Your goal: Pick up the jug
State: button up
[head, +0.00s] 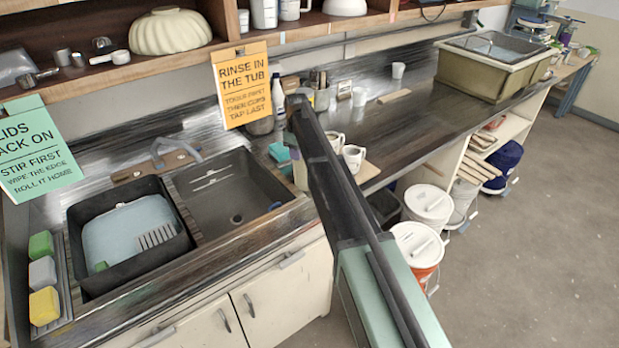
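Several white vessels could be the jug, and I cannot tell for certain which one it is. A tall white jug-like vessel (264,14) stands on the upper shelf, beside a white handled one (290,9); the frame's top edge cuts both. On the counter, a white handled cup or small jug (353,158) stands just right of my arm on a tan board. Another white vessel (335,141) is behind it, close to the arm. My dark arm link reaches up over the counter to the sink's right side. My gripper's fingers cannot be made out.
A dark sink (232,205) holds a black tub (82,222) at its left. Sponges (43,273) line the left edge. An orange sign (243,86) hangs from the shelf (225,50). White buckets (417,247) stand below the counter. The counter's middle right (425,115) is mostly clear.

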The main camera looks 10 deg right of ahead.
aim_at(301, 173)
jog(key=f+b, duration=0.5)
jog(key=shift+s+d+f, duration=0.1)
jog(key=shift+d+f, duration=0.1)
jog(key=shift+r, duration=0.25)
grip_shut()
